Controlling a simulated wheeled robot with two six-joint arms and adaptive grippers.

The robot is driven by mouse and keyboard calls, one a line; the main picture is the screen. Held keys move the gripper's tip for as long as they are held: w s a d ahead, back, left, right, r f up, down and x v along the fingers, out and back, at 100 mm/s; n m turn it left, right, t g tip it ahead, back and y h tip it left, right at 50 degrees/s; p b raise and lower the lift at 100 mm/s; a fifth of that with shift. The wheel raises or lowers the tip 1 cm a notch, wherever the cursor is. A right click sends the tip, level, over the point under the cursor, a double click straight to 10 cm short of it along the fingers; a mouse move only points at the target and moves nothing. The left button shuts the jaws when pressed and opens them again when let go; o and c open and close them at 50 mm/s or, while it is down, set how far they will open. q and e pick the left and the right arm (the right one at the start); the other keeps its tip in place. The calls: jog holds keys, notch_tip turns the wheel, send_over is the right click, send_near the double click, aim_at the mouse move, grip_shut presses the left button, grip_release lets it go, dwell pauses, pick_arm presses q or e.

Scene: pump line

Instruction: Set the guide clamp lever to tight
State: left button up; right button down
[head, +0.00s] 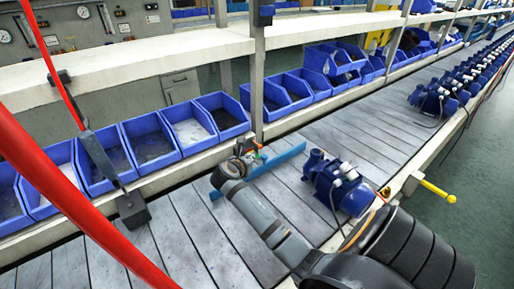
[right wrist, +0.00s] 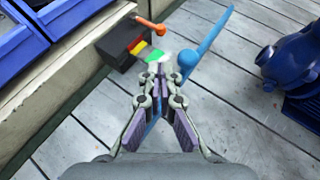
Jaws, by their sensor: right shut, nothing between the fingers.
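The guide clamp shows in the right wrist view as a dark box (right wrist: 120,42) with red, yellow and green patches on it. Its short orange lever (right wrist: 150,24) sticks out to the right over the box's far end. My right gripper (right wrist: 154,78) is shut and empty, its tips just in front of the green patch and apart from the lever in the picture. In the head view my right gripper (head: 242,153) is over the conveyor's left edge and largely covers the clamp. The blue guide bar (head: 272,163) runs beside it. My left gripper is not in view.
A blue pump (head: 338,184) stands on the slatted conveyor (head: 215,235), right of my right gripper. Blue bins (head: 150,140) line the conveyor's left side. A dark tool (head: 132,208) and red hoses hang at left. A yellow handle (head: 438,191) sticks out at right.

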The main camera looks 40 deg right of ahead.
aim_at(261, 148)
jog(key=x, duration=0.6)
jog(key=r+x, duration=0.1)
jog(key=x, duration=0.2)
jog(key=shift+w+d+f, duration=0.15)
jog(key=shift+d, duration=0.2)
jog(key=shift+d+p, duration=0.1)
jog(key=shift+p, duration=0.5)
jog(key=shift+d, duration=0.1)
jog(key=shift+d+p, duration=0.15)
jog(key=shift+p, duration=0.3)
